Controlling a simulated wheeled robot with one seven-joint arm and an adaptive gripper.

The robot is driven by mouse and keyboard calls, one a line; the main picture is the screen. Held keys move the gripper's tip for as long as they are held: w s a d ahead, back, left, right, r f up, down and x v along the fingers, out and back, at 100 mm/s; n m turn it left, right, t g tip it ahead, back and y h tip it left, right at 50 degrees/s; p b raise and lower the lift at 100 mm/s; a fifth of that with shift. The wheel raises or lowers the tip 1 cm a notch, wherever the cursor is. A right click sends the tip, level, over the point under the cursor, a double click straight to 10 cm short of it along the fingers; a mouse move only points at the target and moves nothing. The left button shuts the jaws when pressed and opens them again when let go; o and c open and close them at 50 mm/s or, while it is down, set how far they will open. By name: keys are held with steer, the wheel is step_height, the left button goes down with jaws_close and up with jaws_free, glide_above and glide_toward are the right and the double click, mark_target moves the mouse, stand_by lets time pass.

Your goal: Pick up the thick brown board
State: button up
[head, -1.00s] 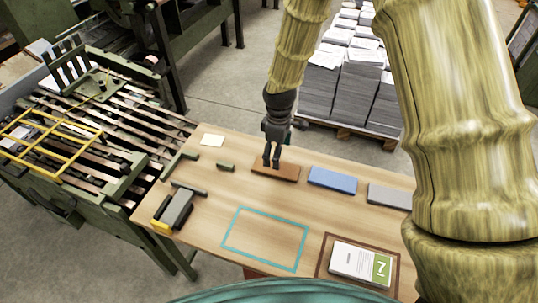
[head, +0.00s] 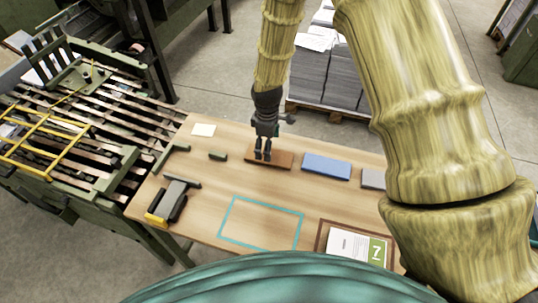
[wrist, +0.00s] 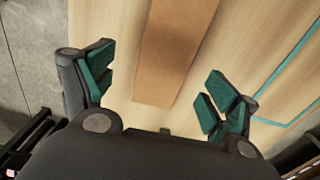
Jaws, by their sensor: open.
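The thick brown board (head: 281,160) lies flat on the wooden table, at the far side, left of the blue board. My gripper (head: 263,155) is over its left part in the head view. In the wrist view the brown board (wrist: 168,60) runs away from the camera. Its near end lies between the two spread teal-padded fingers of my gripper (wrist: 160,90), with bare table visible on either side of it. The fingers are open, and I see no contact with the board.
A blue board (head: 326,167) and a partly hidden grey board (head: 373,179) lie to the right. A teal outline (head: 232,241) marks the near table (head: 180,215). A framed booklet (head: 352,246), a black-and-yellow tool (head: 172,203) and a small green block (head: 218,156) lie around it.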

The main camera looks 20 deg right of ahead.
steer(key=shift+s+d+f+p, duration=0.1)
steer(key=shift+s+f+p, duration=0.25)
steer(key=shift+s+f, duration=0.2)
steer(key=shift+w+f, duration=0.25)
steer(key=shift+f, duration=1)
steer(key=shift+s+r, duration=0.1)
steer(key=shift+s, duration=0.05)
steer(key=c, duration=1.2)
